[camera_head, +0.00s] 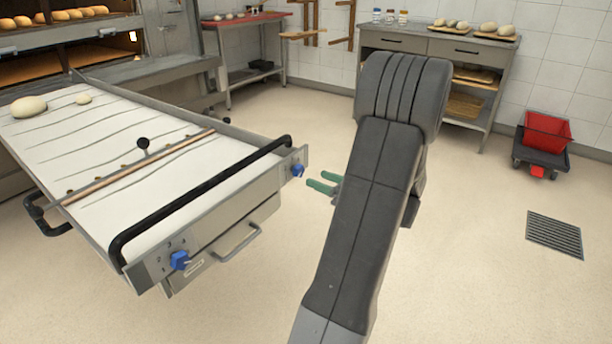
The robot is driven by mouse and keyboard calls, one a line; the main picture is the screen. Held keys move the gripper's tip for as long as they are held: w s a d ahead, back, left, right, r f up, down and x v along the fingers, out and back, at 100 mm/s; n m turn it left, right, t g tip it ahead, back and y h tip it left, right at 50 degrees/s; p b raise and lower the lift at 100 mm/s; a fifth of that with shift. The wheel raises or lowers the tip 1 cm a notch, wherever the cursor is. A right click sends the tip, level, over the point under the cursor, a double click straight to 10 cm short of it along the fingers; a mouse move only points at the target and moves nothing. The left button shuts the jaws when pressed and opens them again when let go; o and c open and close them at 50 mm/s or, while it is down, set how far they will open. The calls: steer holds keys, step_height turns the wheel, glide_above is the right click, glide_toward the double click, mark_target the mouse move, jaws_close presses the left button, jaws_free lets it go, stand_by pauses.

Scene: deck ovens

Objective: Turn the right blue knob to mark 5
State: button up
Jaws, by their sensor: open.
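The right blue knob (297,170) sits at the far end of the metal front panel of the loader table. Its pointer and marks are too small to read. A second blue knob (179,260) sits at the near left end of the same panel, with small marks around it. My gripper (314,178) has green fingers that are open and empty. They point left toward the right knob, a short gap to its right, not touching it. My dark grey arm hides part of the gripper's body.
The loader table (75,150) has a white cloth top, dough pieces (29,107) and a black bar handle (200,195) above the panel. A drawer handle (237,243) juts out below. A red bin on a cart (546,132) stands far right.

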mark_target(302, 172)
steer(key=x, duration=0.5)
steer(key=shift+w+a, duration=0.25)
steer(key=shift+a, duration=0.1)
steer(key=c, duration=1)
